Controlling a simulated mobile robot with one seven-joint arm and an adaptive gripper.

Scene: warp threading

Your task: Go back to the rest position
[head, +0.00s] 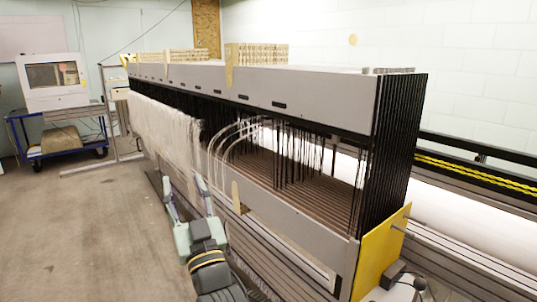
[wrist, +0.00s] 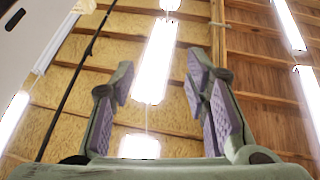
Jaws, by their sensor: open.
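My gripper (head: 186,192) is in front of the long loom frame in the head view, with its fingers pointing up. The fingers are apart, and nothing shows between them. In the wrist view my gripper (wrist: 160,90) is open and empty, with purple-grey pads, against the ceiling. The hanging pale threads (head: 160,122) are just behind and above the fingers in the head view. I cannot tell whether the fingers touch any thread.
The loom (head: 310,100) fills the middle and right, with a yellow end plate (head: 378,255). A white roll (head: 460,205) lies behind it. A blue cart (head: 62,142) carries a monitor (head: 52,80) at the far left. The concrete floor (head: 85,235) at left is clear.

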